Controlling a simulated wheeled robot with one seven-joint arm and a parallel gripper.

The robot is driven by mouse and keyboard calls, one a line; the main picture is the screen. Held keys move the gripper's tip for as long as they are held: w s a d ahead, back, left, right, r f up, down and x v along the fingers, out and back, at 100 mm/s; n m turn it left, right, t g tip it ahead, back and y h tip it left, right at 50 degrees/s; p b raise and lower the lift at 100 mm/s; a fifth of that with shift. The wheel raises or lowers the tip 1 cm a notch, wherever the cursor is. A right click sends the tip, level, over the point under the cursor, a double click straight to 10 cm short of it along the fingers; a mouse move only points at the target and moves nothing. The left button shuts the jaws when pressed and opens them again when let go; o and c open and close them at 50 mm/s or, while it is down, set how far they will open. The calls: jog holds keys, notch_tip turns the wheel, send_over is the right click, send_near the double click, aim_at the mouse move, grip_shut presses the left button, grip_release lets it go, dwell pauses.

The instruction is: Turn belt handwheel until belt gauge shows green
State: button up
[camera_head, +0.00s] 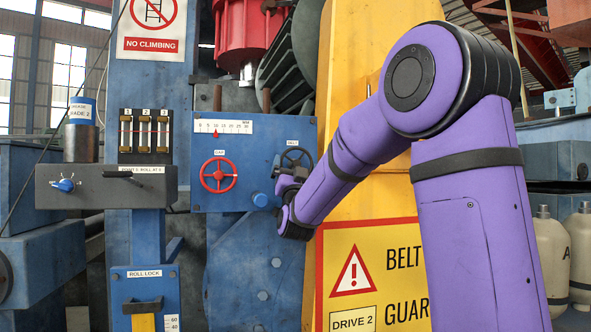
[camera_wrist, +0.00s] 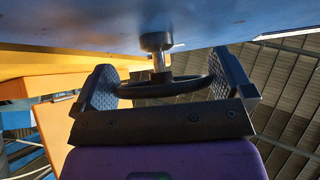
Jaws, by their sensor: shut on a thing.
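The belt handwheel (camera_head: 297,156) is a black wheel on the right of the blue panel, under a small label that seems to read BELT. My gripper (camera_head: 288,178) is at this wheel and hides its lower part. In the wrist view the wheel (camera_wrist: 160,90) sits on a metal stem between the two textured fingers of my gripper (camera_wrist: 166,88), which are shut on its rim from both sides. No gauge with a green zone can be made out. A white scale (camera_head: 223,127) with a red pointer sits above the red handwheel.
The red handwheel (camera_head: 218,175) is on the same panel (camera_head: 250,150), left of my gripper. A yellow guard (camera_head: 350,60) with a warning sign (camera_head: 365,275) stands close on the right, behind my arm. A grey box with a blue knob (camera_head: 64,185) is at the left.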

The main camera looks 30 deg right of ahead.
jog(key=o, duration=0.5)
jog(key=shift+s+f, duration=0.1)
jog(key=v, duration=1)
jog(key=shift+s+a+f, duration=0.2)
